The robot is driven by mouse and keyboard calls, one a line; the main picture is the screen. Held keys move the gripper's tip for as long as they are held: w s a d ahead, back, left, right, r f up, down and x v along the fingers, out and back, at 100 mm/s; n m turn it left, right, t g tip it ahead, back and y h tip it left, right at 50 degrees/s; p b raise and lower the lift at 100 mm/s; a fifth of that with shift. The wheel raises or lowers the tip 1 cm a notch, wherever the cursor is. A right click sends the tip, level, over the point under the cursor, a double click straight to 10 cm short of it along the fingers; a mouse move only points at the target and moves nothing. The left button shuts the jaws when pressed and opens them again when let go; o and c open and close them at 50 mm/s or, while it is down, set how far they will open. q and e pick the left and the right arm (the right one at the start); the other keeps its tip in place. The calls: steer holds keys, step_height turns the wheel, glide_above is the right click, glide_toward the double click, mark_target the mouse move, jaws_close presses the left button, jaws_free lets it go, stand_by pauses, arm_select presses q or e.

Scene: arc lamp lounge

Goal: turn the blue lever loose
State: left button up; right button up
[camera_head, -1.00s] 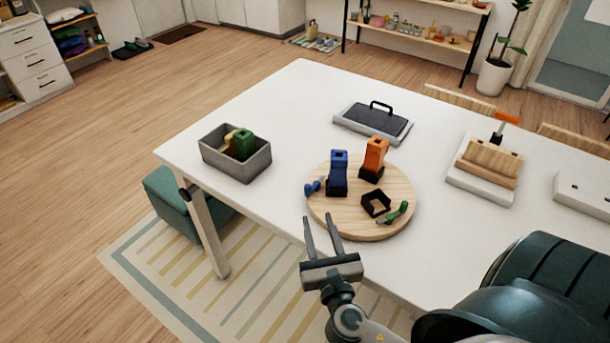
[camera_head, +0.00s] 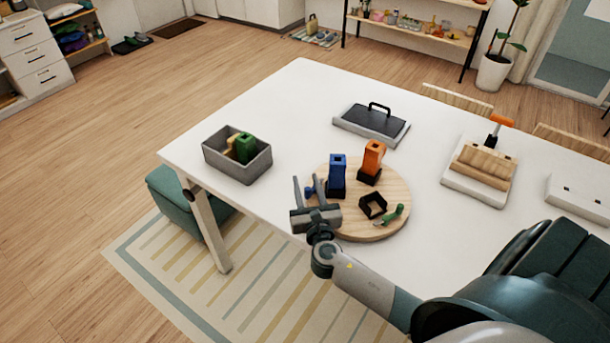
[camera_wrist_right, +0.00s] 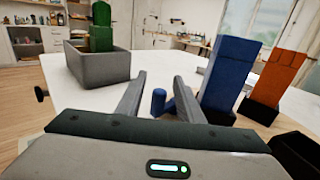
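The blue lever (camera_head: 309,191) is a small knob on the left side of the upright blue block (camera_head: 337,172), which stands in a black base on a round wooden board (camera_head: 352,222). My right gripper (camera_head: 310,179) is open at the board's near left edge. In the right wrist view, the blue lever (camera_wrist_right: 158,101) shows between the two spread fingers, with the blue block (camera_wrist_right: 230,75) just right of the right finger. I cannot tell whether a finger touches the lever. My left gripper is not in view.
An orange block (camera_head: 373,160), an empty black socket (camera_head: 373,205) and a green lever (camera_head: 393,214) share the board. A grey bin (camera_head: 237,165) with green and tan pieces stands left. A dark-topped tray (camera_head: 371,124) lies behind. White tabletop is clear between them.

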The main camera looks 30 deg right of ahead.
steer(key=shift+x, duration=1.1)
steer(key=shift+c, duration=0.3)
jaws_close()
